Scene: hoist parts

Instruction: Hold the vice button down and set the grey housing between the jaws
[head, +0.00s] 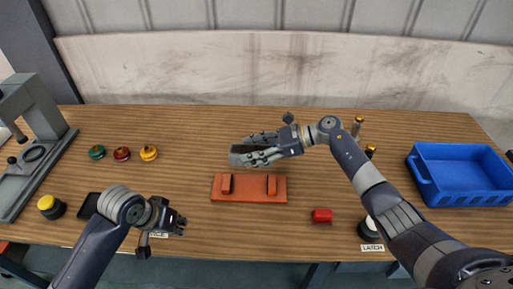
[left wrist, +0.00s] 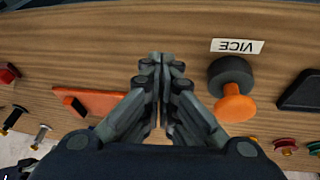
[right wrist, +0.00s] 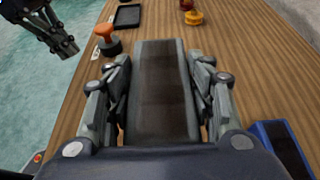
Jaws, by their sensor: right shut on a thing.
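The grey housing (head: 237,153), a long open channel, is in my right gripper (head: 262,148), above the table behind the orange vice (head: 249,196). In the right wrist view the housing (right wrist: 160,95) lies between the fingers (right wrist: 160,100). The vice has two upright orange jaws with an empty gap between them. My left gripper (head: 181,225) is shut and empty, low near the VICE label (head: 158,235). In the left wrist view the orange vice button (left wrist: 235,103) on its black base stands beside the shut fingertips (left wrist: 161,58), apart from them. My left arm hides the button in the head view.
A red cylinder (head: 322,215) and the LATCH button (head: 367,229) are right of the vice. A blue crate (head: 462,190) stands at the far right. A grey press (head: 35,125), a yellow button (head: 50,207) and a black tray (head: 88,206) are left.

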